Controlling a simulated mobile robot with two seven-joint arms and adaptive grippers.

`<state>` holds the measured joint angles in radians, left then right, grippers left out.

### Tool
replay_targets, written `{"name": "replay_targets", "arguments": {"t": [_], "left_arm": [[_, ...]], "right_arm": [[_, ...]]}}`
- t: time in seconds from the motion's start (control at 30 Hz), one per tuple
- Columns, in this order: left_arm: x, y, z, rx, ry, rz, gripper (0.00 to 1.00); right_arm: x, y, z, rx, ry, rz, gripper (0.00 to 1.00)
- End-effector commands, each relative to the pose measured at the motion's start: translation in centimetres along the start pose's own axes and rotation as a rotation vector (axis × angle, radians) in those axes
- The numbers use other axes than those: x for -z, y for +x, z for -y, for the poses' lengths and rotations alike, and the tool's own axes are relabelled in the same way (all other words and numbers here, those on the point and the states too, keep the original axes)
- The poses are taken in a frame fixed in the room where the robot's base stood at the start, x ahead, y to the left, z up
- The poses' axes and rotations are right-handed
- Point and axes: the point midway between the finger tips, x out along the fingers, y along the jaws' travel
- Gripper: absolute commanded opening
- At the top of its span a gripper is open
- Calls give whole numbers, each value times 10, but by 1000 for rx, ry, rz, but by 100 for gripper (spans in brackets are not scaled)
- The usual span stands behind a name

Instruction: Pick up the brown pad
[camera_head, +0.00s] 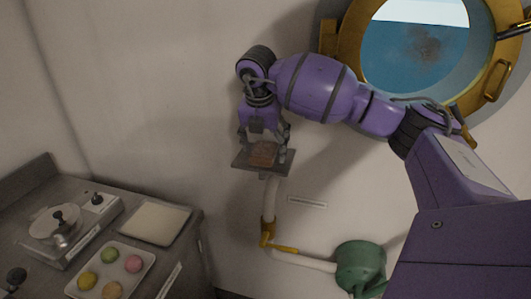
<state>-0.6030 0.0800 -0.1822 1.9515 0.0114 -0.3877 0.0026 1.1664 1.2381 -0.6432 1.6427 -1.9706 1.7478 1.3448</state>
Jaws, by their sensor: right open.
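The brown pad (263,154) lies on a small dark square plate (243,159) in front of the wall, near the middle of the head view. My right gripper (263,146) points down over the plate, its fingers spread on either side of the pad. It is open, and I cannot tell whether a finger touches the pad. The gripper hides the pad's back part. My left gripper is not in view.
A metal counter (190,222) at the lower left bears a pale tray (155,223), a white tray (148,257) of several coloured round items, and a scale-like device (98,205). A green pump-like body (360,266) with white pipe (303,261) is below right. A brass-rimmed porthole (352,40) is above.

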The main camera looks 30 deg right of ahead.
Motion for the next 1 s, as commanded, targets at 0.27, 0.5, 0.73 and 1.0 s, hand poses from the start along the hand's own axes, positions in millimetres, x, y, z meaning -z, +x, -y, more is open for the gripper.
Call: {"name": "replay_targets", "arguments": {"t": [0.27, 0.5, 0.73, 1.0], "left_arm": [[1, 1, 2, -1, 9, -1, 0], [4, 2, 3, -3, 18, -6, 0], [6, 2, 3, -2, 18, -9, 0], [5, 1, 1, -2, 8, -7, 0]], "right_arm": [[0, 3, 0, 0, -1, 0, 73], [1, 4, 0, 0, -1, 0, 73], [2, 7, 0, 0, 0, 0, 73], [2, 8, 0, 0, 0, 0, 73]]}}
